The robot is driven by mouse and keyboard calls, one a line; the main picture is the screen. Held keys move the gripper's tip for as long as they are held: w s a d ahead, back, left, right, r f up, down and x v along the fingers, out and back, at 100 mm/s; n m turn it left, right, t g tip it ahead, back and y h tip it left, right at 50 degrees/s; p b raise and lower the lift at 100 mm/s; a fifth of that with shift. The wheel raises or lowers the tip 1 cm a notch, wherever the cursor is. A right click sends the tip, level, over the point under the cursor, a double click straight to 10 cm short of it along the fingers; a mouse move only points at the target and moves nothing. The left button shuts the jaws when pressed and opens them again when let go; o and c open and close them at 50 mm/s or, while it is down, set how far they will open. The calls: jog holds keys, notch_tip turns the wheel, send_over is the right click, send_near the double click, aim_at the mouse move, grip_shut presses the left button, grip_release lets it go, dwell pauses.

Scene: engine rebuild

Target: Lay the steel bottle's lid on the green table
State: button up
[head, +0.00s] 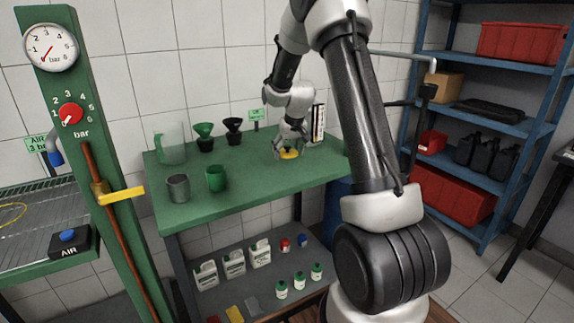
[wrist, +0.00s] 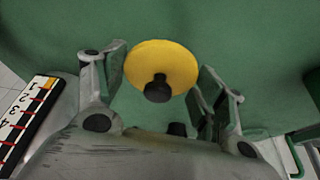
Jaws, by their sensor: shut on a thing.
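A round yellow lid (head: 289,154) with a black knob is at my gripper (head: 290,148), low over the right part of the green table (head: 235,195). In the wrist view the yellow lid (wrist: 178,60) lies between the two fingers of my gripper (wrist: 163,75), which is shut on its rim. Green tabletop shows around the lid. I cannot tell whether its underside touches the table. A grey steel vessel (head: 178,189) stands at the table's front left; I cannot tell whether it is the steel bottle.
A green mug (head: 216,179) stands by the steel vessel. A clear jug (head: 171,146), a green dripper (head: 204,137) and a black dripper (head: 233,132) stand at the back. A black-and-white scale (wrist: 22,120) is close to my gripper. The table's front middle is clear.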

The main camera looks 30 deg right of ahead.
aim_at(288, 168)
jog(key=shift+f, duration=2.25)
jog(key=o, duration=0.8)
jog(key=shift+f, duration=0.1)
jog(key=shift+o, duration=0.2)
jog(key=s+a+r, duration=0.3)
jog(key=s+r, duration=0.6)
jog(key=r, duration=0.2)
jog(key=s+a+r, duration=0.3)
jog(key=s+r, duration=0.6)
jog(key=r, duration=0.2)
jog(key=s+a, duration=0.2)
jog(key=s, duration=0.9)
jog(key=s+a+n, duration=0.1)
jog(key=s+a, duration=0.1)
jog(key=s, duration=0.9)
jog(key=shift+r+y, duration=0.3)
jog(key=shift+r, duration=0.1)
